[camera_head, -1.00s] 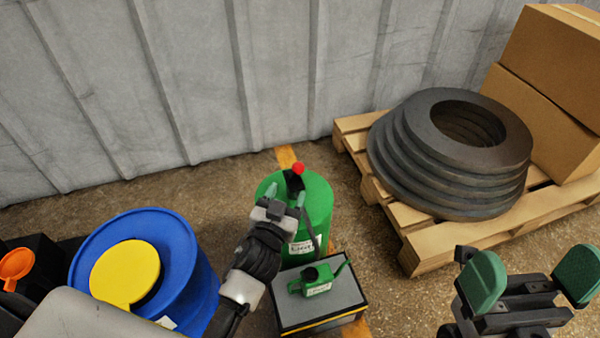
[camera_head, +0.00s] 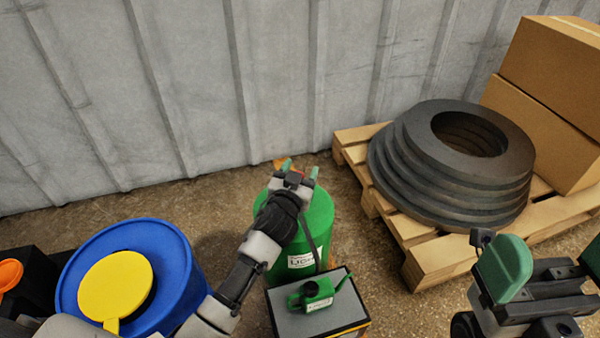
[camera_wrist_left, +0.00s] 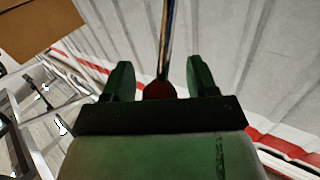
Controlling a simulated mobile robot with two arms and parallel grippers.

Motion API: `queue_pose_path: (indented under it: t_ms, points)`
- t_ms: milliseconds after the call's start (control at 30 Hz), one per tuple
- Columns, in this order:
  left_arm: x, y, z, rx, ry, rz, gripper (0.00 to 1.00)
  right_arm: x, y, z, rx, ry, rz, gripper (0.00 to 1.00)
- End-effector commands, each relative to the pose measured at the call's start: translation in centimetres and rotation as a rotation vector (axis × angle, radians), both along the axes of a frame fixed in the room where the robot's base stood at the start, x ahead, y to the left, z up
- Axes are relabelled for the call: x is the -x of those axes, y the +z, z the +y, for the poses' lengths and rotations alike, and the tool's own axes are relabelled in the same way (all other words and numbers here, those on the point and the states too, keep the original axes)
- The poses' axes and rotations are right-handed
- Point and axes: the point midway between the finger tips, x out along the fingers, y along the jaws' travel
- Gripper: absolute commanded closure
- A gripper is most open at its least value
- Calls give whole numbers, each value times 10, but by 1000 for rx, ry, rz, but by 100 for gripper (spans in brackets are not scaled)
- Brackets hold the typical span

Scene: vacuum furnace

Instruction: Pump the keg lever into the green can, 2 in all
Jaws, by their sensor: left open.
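The green keg (camera_head: 318,225) stands upright on the floor, with a white label on its front. The lever's red knob (camera_head: 297,174) shows as a sliver at my left gripper (camera_head: 300,168), which is over the top of the keg. In the left wrist view the red knob (camera_wrist_left: 159,90) sits between the two spread green fingers, with gaps on both sides. The lever below the knob is hidden. The small green can (camera_head: 318,290) stands on a grey-topped stand in front of the keg, its spout pointing up right. My right gripper (camera_head: 555,262) is open and empty at lower right.
A blue drum (camera_head: 165,240) with a yellow lid piece (camera_head: 115,285) stands left of the keg. A wooden pallet (camera_head: 425,255) with stacked dark rings (camera_head: 390,175) and cardboard boxes (camera_head: 550,70) is at right. A grey corrugated wall is behind.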

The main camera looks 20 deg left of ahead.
Motion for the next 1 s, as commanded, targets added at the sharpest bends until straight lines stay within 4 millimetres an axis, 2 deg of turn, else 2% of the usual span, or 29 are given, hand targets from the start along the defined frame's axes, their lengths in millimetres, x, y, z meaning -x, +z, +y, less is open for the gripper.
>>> queue_pose_path:
  t_ms: [100, 133, 500, 1000]
  points:
    - [0, 0, 0, 0, 0, 0, 42, 0, 0, 0, 0, 0, 0, 0]
    - [0, 0, 0, 0, 0, 0, 45, 0, 0, 0, 0, 0, 0, 0]
    - [0, 0, 0, 0, 0, 0, 100, 0, 0, 0, -1, 0, 0, 0]
    - [-2, 3, 1, 18, 0, 26, 100, 4, 4, -1, -7, 2, 14, 0]
